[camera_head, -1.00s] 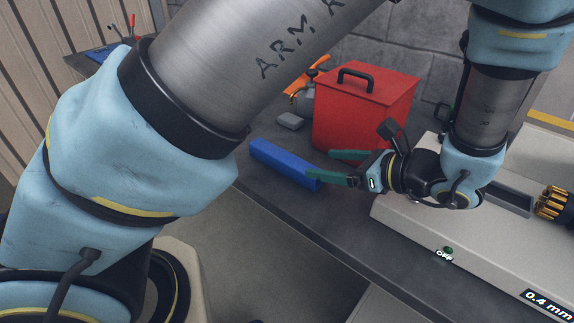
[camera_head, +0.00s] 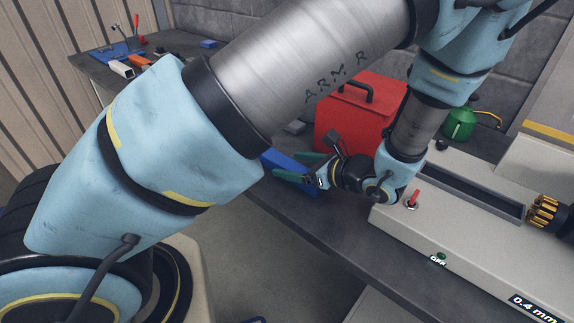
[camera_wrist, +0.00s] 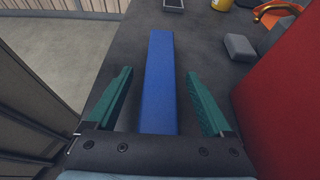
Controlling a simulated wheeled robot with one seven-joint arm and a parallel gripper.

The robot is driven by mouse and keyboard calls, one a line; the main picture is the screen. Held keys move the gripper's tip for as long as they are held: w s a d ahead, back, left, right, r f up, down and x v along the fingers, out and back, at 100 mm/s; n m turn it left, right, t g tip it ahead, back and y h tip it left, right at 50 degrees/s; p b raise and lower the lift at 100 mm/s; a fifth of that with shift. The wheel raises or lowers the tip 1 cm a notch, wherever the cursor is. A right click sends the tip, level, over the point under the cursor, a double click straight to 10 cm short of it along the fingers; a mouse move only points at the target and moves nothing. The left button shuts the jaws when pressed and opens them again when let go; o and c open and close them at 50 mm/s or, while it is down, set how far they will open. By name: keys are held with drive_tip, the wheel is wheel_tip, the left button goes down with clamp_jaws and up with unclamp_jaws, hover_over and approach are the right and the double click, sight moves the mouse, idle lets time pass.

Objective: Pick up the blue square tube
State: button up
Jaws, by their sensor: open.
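The blue square tube (camera_wrist: 159,80) lies on the dark bench, pointing away from me in the wrist view. My gripper (camera_wrist: 160,75) is open, with one green finger on each side of the tube and a gap on both sides. In the head view the tube (camera_head: 276,159) is partly hidden behind my arm and gripper. My gripper (camera_head: 285,165) is at the tube's near end there. The wrist view does not show clearly how high the fingers are above the bench. The tube's near end is hidden by the gripper body.
A red box (camera_head: 345,125) with a black handle stands close to the right of my gripper. A grey block (camera_wrist: 239,47) lies beyond it. The bench edge runs close on the left. A grey machine (camera_head: 440,225) and a green can (camera_head: 459,124) are to the right.

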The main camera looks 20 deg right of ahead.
drive_tip(key=shift+c, duration=0.2)
clamp_jaws()
idle(0.5)
